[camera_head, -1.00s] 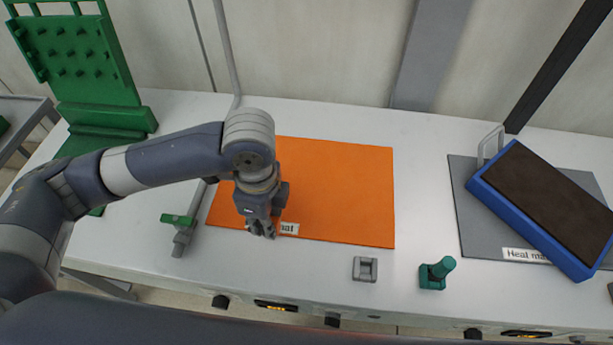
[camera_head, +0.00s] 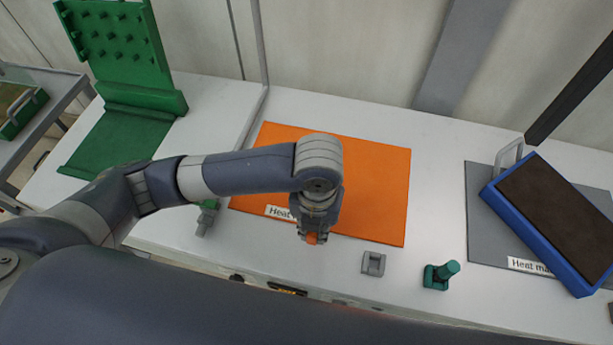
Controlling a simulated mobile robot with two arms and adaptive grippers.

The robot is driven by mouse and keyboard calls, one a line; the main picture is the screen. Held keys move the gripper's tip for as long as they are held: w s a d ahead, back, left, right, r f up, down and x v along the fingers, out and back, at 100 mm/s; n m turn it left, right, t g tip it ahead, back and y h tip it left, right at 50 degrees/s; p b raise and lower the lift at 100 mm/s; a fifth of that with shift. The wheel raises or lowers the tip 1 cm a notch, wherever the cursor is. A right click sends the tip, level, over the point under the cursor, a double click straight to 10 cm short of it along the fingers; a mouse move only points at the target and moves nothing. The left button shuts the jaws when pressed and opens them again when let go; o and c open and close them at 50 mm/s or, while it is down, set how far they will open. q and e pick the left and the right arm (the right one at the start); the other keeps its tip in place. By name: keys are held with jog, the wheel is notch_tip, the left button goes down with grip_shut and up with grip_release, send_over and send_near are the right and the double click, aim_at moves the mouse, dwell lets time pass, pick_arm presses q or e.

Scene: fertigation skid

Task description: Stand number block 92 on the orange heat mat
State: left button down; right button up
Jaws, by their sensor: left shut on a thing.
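The orange heat mat (camera_head: 372,185) lies flat on the white bench, with a white label at its front left edge, partly covered by my arm. My left gripper (camera_head: 312,238) points down at the mat's front edge, shut on a small orange thing (camera_head: 313,239). Only a bit of that thing shows between the fingers; no number can be read on it, so I cannot tell whether it is block 92. I also cannot tell whether it touches the mat or bench. My right gripper is not in view.
A grey clip-like part (camera_head: 373,264) and a green-teal fitting (camera_head: 440,275) stand on the bench in front. A blue tray with dark fill (camera_head: 548,222) lies tilted across a grey mat (camera_head: 478,205) at right. A green pegboard stand (camera_head: 120,60) is at left. The mat's right half is clear.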

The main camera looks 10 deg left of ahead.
pick_arm(q)
jog(key=w+a, duration=0.2)
jog(key=w, duration=0.1)
jog(key=w+a+p, duration=0.1)
jog(key=w+a, duration=0.2)
jog(key=w, duration=0.1)
jog(key=w+a+f+p, duration=0.1)
jog(key=w+a, duration=0.2)
jog(key=w, duration=0.1)
jog(key=shift+a+f, duration=0.1)
jog(key=shift+a, duration=0.25)
notch_tip(320, 180, down, 3)
jog(key=shift+r+p, duration=0.1)
jog(key=shift+p, duration=0.65)
jog(key=shift+f, duration=0.35)
jog(key=shift+f, duration=0.1)
jog(key=shift+f, duration=0.15)
jog(key=c, duration=1.5)
grip_release()
